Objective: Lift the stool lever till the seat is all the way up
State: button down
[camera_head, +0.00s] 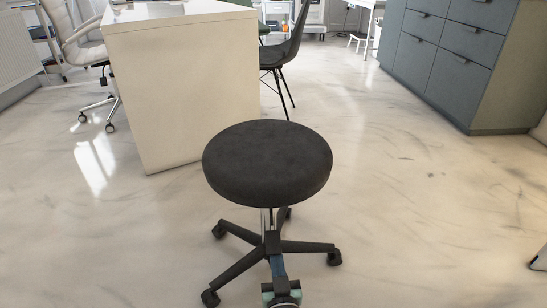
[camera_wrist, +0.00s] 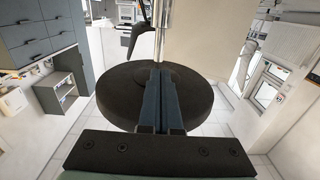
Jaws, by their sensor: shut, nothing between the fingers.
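The stool has a round dark seat (camera_head: 268,162), a chrome column (camera_head: 266,220) and a black base with several legs (camera_head: 305,247) on casters. My gripper (camera_head: 272,240) is low in front of the column, below the seat. In the wrist view the seat's underside (camera_wrist: 112,98) and the column (camera_wrist: 159,42) show. There my gripper (camera_wrist: 160,70) points toward the column with its blue-grey fingers together and empty. A dark curved piece (camera_wrist: 134,38) is beside the column; I cannot tell whether it is the lever or a base part. The seat hides the lever in the head view.
A cream desk (camera_head: 185,90) stands behind the stool on the left, with a dark chair (camera_head: 288,50) beside it. A white office chair (camera_head: 80,45) is at far left. Grey drawers (camera_head: 440,60) are at back right.

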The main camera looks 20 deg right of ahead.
aim_at(273, 188)
jog(key=shift+r, duration=0.1)
jog(key=shift+r+p, duration=3.1)
jog(key=shift+r, duration=0.2)
jog(key=shift+r+p, duration=0.5)
jog(key=shift+p, duration=0.1)
jog(key=shift+r, duration=0.25)
jog(key=shift+w+r+p, duration=0.1)
jog(key=shift+r+p, duration=3.7)
jog(key=shift+p, duration=0.25)
jog(key=shift+f, duration=0.1)
